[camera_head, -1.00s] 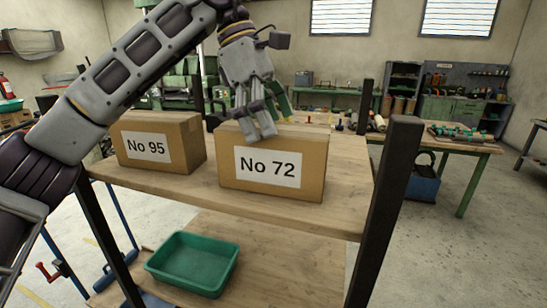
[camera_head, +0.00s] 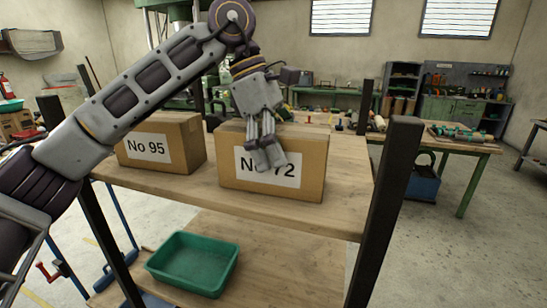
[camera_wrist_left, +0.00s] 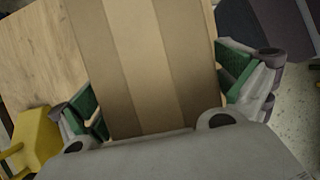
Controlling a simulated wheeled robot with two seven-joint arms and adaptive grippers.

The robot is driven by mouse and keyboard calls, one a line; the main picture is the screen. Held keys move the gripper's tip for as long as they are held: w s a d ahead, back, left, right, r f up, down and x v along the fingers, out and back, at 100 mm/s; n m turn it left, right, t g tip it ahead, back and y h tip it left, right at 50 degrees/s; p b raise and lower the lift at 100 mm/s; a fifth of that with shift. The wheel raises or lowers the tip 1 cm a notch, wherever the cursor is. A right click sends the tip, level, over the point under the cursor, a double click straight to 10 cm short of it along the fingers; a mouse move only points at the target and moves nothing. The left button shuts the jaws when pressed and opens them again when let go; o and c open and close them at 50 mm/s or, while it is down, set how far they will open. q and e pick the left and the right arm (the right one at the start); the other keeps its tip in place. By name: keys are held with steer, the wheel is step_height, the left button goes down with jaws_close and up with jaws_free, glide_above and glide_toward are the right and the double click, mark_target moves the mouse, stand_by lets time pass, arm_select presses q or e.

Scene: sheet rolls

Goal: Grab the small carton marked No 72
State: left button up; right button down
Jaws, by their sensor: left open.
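The carton marked No 72 (camera_head: 312,172) stands upright on the wooden shelf, its white label facing me. My left gripper (camera_head: 267,158) reaches down over the carton, and its fingers cover part of the label in the head view. In the left wrist view the brown carton (camera_wrist_left: 155,55), with a lighter tape stripe, fills the space between the two green finger pads. The left gripper is open, with one pad on each side of the carton. I cannot tell whether either pad touches it. My right gripper is not in view.
A carton marked No 95 (camera_head: 185,150) stands on the shelf to the left, partly behind my arm. A dark shelf post (camera_head: 388,215) rises at the right. A green tray (camera_head: 195,262) sits on the lower shelf. A workbench (camera_head: 450,143) stands behind at the right.

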arm_select(q)
steer(key=shift+c, duration=1.7)
steer(key=shift+f, duration=0.1)
steer(key=c, duration=1.4)
steer(key=shift+s+f, duration=0.1)
steer(key=shift+c, duration=0.3)
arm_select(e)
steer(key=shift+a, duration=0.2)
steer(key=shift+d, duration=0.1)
